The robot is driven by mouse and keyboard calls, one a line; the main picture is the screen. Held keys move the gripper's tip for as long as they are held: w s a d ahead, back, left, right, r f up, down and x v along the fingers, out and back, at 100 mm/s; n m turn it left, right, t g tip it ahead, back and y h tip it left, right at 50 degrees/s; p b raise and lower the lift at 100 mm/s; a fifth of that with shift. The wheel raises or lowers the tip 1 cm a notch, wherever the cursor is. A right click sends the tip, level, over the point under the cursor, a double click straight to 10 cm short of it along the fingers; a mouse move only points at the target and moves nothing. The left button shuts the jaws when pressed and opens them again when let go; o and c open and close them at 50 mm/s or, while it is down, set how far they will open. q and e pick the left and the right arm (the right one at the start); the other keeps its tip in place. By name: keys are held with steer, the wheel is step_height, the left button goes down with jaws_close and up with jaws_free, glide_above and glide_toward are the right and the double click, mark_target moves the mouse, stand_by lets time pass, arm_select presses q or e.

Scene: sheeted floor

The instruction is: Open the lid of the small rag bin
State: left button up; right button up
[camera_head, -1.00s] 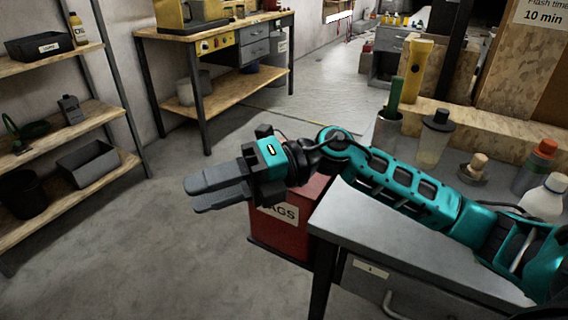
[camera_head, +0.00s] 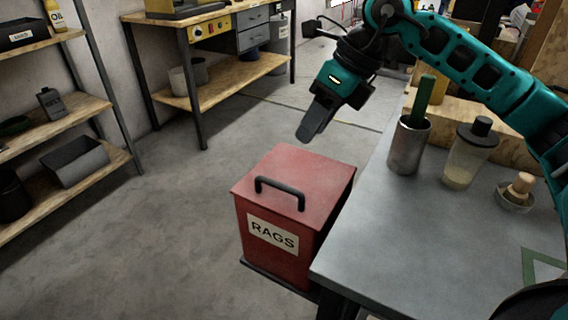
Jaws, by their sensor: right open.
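The rag bin (camera_head: 275,270) is a small red box on the floor with a white "RAGS" label on its front. Its flat red lid (camera_head: 310,176) is closed. A black bar handle (camera_head: 280,189) stands on the lid near its front edge. My right gripper (camera_head: 312,128) is open and empty, above and behind the lid in the picture, pointing down and apart from the handle. Its two fingers overlap from this angle. My left gripper is not in view.
Shelves (camera_head: 85,165) stand at the left and a workbench (camera_head: 225,85) behind. Floor left of the bin is clear.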

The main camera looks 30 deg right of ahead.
mark_target(278, 182)
steer(key=b+x, duration=0.1)
steer(key=x, duration=1)
steer(key=shift+a+f, duration=0.2)
steer(key=shift+f, duration=0.1)
steer(key=shift+a+f, duration=0.1)
steer(key=shift+f, duration=0.2)
steer(key=shift+w+f, duration=0.1)
steer(key=shift+f, duration=0.05)
steer(key=shift+c, duration=0.5)
steer(key=c, duration=0.6)
jaws_close()
